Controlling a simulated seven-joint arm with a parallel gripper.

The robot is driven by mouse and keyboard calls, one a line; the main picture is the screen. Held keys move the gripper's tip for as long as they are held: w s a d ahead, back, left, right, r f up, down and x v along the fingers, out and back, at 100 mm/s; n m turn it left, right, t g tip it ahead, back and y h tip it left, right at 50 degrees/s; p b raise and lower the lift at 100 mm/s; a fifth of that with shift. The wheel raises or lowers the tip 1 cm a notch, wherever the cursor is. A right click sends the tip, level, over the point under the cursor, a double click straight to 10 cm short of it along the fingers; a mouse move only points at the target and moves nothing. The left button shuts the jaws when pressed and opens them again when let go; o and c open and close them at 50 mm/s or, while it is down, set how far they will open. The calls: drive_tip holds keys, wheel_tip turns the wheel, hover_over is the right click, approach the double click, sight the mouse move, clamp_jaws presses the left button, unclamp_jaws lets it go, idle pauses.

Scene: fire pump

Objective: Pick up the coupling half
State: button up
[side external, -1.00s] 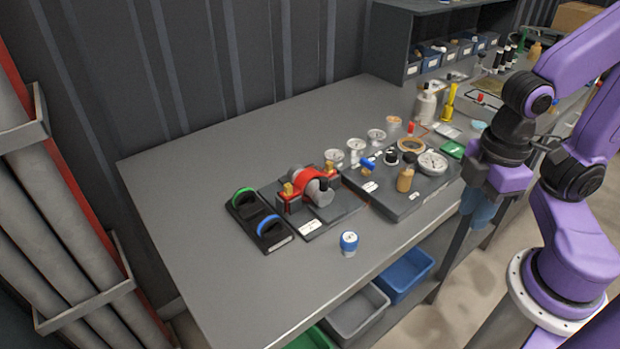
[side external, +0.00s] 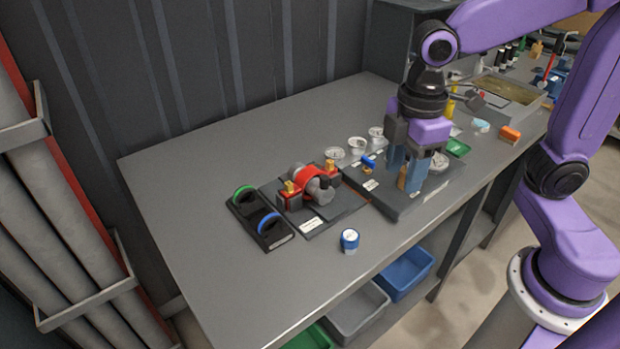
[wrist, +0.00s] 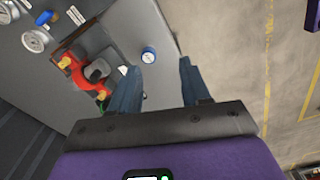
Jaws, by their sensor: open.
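A red pump unit (side external: 311,174) with brass-coloured fittings sits on a dark base plate (side external: 338,211) near the middle of the table. A grey rounded part (side external: 319,189) is at its front; I cannot tell for sure that this is the coupling half. In the wrist view the pump (wrist: 85,82) and the grey part (wrist: 97,70) show left of the fingers. My gripper (side external: 407,178) points down, open and empty, above the dark board to the right of the pump. Its two blue fingers (wrist: 159,68) are apart in the wrist view and touch nothing that I can see.
A black holder (side external: 272,236) with a green and a blue ring lies left of the pump. Gauges (side external: 357,145) stand right. The table's left side is clear.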

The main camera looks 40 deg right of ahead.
drive_tip(key=w+a+r+n, duration=0.1)
drive_tip(key=w, duration=0.5)
drive_tip(key=w+a+r+n, duration=0.1)
drive_tip(key=w+a+r, duration=0.1)
drive_tip(key=w, duration=0.4)
drive_tip(key=n, duration=0.2)
hover_over(310, 170)
wheel_tip(310, 170, down, 11)
drive_tip(key=shift+w+d+r, duration=0.15)
drive_tip(key=shift+f, duration=2.85)
drive_tip(key=shift+a, duration=0.2)
clamp_jaws()
